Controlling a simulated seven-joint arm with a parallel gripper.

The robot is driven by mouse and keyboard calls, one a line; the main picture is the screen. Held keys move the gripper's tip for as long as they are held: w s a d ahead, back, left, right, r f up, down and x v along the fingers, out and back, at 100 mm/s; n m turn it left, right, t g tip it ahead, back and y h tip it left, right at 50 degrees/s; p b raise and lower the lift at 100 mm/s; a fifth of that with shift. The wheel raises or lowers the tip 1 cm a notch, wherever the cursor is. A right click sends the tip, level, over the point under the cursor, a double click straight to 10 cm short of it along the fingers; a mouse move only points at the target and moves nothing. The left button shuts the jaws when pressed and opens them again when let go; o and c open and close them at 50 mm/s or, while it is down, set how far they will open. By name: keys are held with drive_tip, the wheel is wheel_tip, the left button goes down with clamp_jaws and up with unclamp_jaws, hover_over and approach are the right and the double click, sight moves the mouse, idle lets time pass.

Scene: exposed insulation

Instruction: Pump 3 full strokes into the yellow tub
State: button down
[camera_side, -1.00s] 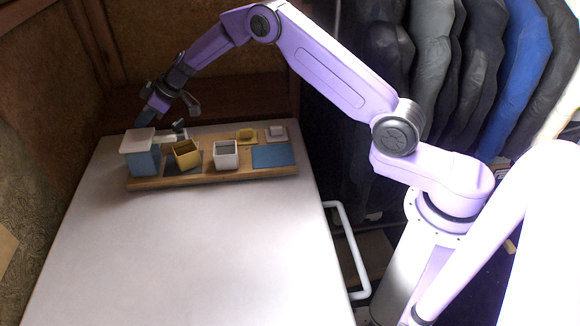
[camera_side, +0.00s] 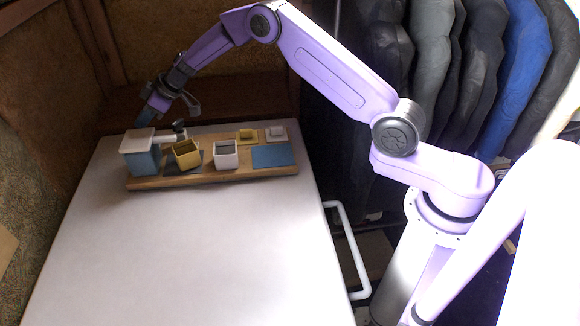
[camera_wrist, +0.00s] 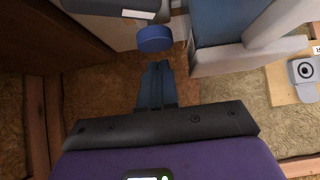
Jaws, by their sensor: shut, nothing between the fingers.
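The yellow tub (camera_side: 186,155) is a small open box, standing slightly turned on a dark patch of the wooden board. Left of it is a blue pump body (camera_side: 141,160) with a white top (camera_side: 137,140). A pale arm with a dark knob (camera_side: 179,127) shows at its right, behind the tub. My gripper (camera_side: 146,117) is just behind and above the pump's white top, fingertips partly hidden. In the wrist view my gripper (camera_wrist: 156,68) has its blue fingers together and empty. A round blue disc (camera_wrist: 154,39) lies just beyond the fingertips; I cannot tell whether they touch.
A white tub (camera_side: 226,157) stands right of the yellow one. A yellow lid (camera_side: 246,136), a white lid (camera_side: 276,134) and a blue square (camera_side: 272,156) lie on the board (camera_side: 215,178). The front of the pale table (camera_side: 190,250) is clear. Wooden walls stand close behind and left.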

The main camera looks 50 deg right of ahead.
drive_tip(key=shift+f, duration=0.15)
drive_tip(key=shift+f, duration=1.45)
drive_tip(key=shift+r, duration=1.6)
drive_tip(key=shift+f, duration=0.15)
drive_tip(key=shift+f, duration=1.45)
drive_tip(key=shift+r, duration=1.6)
